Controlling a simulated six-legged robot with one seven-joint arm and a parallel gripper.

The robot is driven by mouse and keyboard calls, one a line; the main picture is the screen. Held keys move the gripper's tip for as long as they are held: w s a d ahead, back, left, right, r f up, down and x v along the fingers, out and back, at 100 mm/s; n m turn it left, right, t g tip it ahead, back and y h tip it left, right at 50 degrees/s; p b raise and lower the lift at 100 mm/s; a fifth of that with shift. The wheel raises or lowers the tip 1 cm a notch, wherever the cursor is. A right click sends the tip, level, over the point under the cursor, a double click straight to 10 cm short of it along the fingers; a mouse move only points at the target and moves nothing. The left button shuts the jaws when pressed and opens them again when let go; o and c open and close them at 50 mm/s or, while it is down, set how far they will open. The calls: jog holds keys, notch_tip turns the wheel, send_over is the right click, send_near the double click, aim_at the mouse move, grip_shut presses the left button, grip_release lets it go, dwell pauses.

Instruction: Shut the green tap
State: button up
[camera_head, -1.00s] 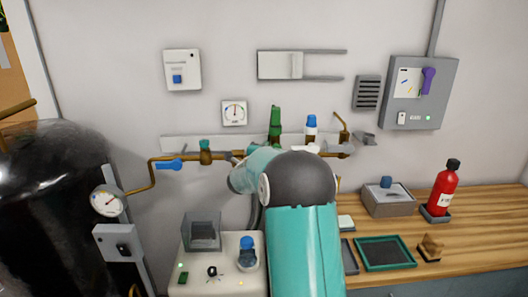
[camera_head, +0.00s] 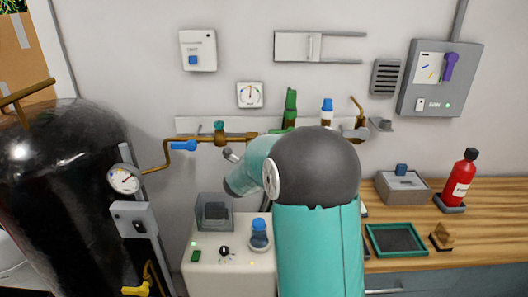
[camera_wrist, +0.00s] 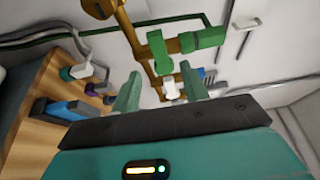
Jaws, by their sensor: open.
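The green tap's handle (camera_head: 290,108) stands upright on the brass pipe along the wall in the head view, partly hidden behind my arm. In the wrist view a green handle (camera_wrist: 157,49) on brass pipework shows beyond my fingertips, with another green part to its right; I cannot tell for certain which is the tap's handle. My gripper (camera_wrist: 160,72) is open, its two teal fingers apart with nothing held between them. The green handle looks apart from both fingers. My arm hides the gripper in the head view.
A blue-handled tap (camera_head: 183,145) and a teal knob (camera_head: 219,128) sit on the pipe to the left. A blue-and-white bottle-shaped part (camera_head: 326,112) stands to the right. A black tank (camera_head: 65,180) fills the left; a wooden counter (camera_head: 480,225) lies right.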

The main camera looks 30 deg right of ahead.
jog(key=shift+v, duration=1.8)
jog(key=shift+w, duration=0.1)
jog(key=s+a+r+n+t+y, duration=0.25)
jog(key=a+n+y, duration=0.45)
jog(key=a, duration=0.4)
jog(key=s+a+r+n+t+y, duration=0.1)
jog(key=s+a+r+n+y, duration=0.3)
jog(key=a+n, duration=0.6)
jog(key=s+a+f+n+g+y, duration=0.1)
jog(key=s+a+f+n+g, duration=0.1)
jog(key=s+n, duration=0.2)
jog(key=s+a+f+n+g+y, duration=0.1)
jog(key=s+a+f+n+g, duration=0.1)
jog(key=s, duration=0.9)
jog(key=s+a+f+n+g+y, duration=0.2)
jog(key=s+a+f+n+g, duration=0.1)
jog(key=s+n, duration=0.3)
jog(key=shift+s+n+g, duration=0.3)
jog(key=shift+s+g, duration=0.05)
jog(key=shift+s, duration=0.7)
